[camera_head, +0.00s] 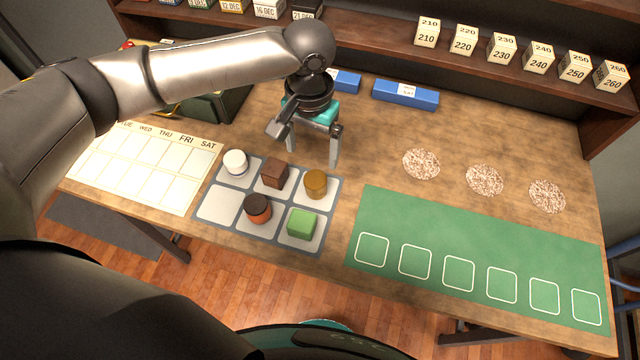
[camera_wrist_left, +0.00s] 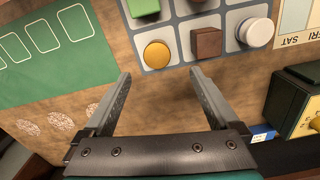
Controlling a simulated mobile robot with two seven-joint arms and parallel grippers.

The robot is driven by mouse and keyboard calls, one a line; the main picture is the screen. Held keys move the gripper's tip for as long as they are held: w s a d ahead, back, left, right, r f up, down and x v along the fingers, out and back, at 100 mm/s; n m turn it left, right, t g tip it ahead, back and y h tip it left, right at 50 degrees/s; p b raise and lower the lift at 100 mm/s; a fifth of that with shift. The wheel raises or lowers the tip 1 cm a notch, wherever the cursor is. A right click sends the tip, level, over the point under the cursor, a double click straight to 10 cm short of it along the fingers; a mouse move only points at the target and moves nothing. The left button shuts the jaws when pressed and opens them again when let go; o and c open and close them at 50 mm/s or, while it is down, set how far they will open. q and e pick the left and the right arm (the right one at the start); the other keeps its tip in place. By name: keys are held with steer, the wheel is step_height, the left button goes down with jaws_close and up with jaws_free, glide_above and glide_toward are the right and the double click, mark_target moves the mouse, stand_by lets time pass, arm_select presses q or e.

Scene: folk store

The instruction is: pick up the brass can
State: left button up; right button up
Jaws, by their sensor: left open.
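The brass can (camera_head: 316,184) is a small golden-brown cylinder standing upright in the back right cell of the grey tray (camera_head: 208,187). In the left wrist view the brass can (camera_wrist_left: 157,54) shows its round yellow top, just ahead of the fingertips and apart from them. My left gripper (camera_head: 312,160) is open and empty, above the table just behind the tray. Its two fingers are spread in the left wrist view (camera_wrist_left: 160,80), with bare wood between them. My right gripper is not in view.
Around the can in the tray are a brown cube (camera_head: 274,173), a green block (camera_head: 301,224), a dark-topped orange jar (camera_head: 257,209) and a white jar (camera_head: 236,162). A green mat (camera_head: 480,255) lies to the right. Blue boxes (camera_head: 405,95) stand behind.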

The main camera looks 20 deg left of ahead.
mark_target(315, 178)
arm_select(q)
step_height(315, 178, down, 6)
steer(key=shift+r+b, duration=0.25)
steer(key=shift+b, duration=0.1)
steer(key=f, duration=0.4)
steer(key=f+b, duration=0.1)
steer(key=f, duration=0.1)
steer(key=shift+d+f, duration=0.25)
steer(key=shift+c, duration=0.3)
steer(key=shift+r, duration=0.1)
jaws_close()
